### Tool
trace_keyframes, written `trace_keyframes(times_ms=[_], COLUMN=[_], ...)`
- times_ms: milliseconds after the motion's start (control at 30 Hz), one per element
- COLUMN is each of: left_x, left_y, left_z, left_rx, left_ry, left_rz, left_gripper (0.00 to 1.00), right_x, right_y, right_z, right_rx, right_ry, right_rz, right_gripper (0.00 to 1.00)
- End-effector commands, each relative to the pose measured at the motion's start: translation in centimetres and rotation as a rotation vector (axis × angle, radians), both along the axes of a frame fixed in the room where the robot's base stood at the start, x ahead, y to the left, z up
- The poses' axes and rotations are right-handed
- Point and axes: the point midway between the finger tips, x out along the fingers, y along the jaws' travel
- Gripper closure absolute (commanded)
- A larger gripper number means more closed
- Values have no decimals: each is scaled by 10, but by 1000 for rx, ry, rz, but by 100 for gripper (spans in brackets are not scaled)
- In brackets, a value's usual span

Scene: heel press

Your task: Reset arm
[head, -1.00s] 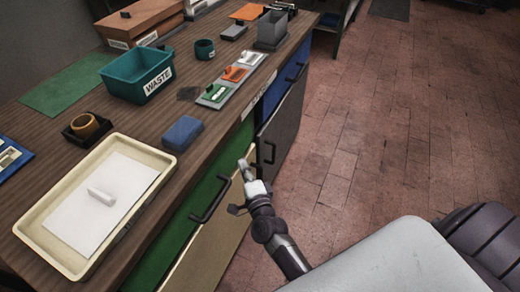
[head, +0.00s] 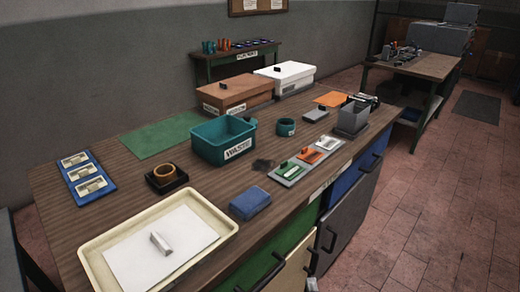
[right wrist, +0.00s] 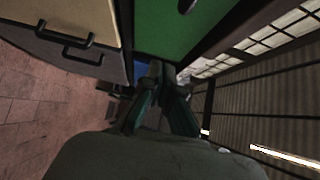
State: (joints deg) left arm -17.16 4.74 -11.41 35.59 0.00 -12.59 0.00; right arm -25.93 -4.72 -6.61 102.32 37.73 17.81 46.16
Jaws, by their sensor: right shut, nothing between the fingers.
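My right gripper (right wrist: 162,72) shows in the right wrist view with its two fingers close together, shut and empty. In the head view only a small light part of my right arm's end (head: 312,284) shows at the bottom edge, in front of the workbench (head: 120,200) and beside its drawer and door fronts. The fingertips are hard to make out there. In the right wrist view a green front (right wrist: 190,35) and a cream front with a dark handle (right wrist: 65,38) lie ahead of the fingers. My left gripper is not in view.
On the bench are a cream tray (head: 88,262) with white paper and a small pale block, a blue block (head: 250,203), a teal WASTE bin (head: 208,150) and several other items. Dark handles (head: 262,274) stick out of the bench front. Brick floor (head: 420,235) is free on the right.

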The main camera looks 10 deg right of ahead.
Motion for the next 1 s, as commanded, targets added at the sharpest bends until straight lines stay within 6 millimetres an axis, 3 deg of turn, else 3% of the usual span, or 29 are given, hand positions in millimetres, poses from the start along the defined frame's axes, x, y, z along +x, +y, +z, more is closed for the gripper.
trace_keyframes(times_ms=[133,267,400,467,600,700,800,900,1000], left_x=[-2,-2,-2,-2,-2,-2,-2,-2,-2], left_y=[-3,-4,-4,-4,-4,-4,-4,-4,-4], left_z=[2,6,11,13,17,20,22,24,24], left_rx=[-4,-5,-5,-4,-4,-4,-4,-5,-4], left_ry=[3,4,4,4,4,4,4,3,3], left_rz=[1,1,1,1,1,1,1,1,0], left_gripper=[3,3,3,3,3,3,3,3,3], right_x=[-4,-24,-72,-99,-175,-234,-287,-326,-350], right_y=[11,29,40,40,26,8,-13,-31,-42], right_z=[-37,-115,-211,-249,-324,-363,-388,-401,-407], right_rx=[-100,-317,-598,-713,-962,-1114,-1230,-1305,-1346], right_ry=[95,286,518,610,811,933,1027,1088,1122], right_rz=[56,189,398,496,752,945,1122,1258,1342], right_gripper=[100,100,100,100,100,100,100,100,100])
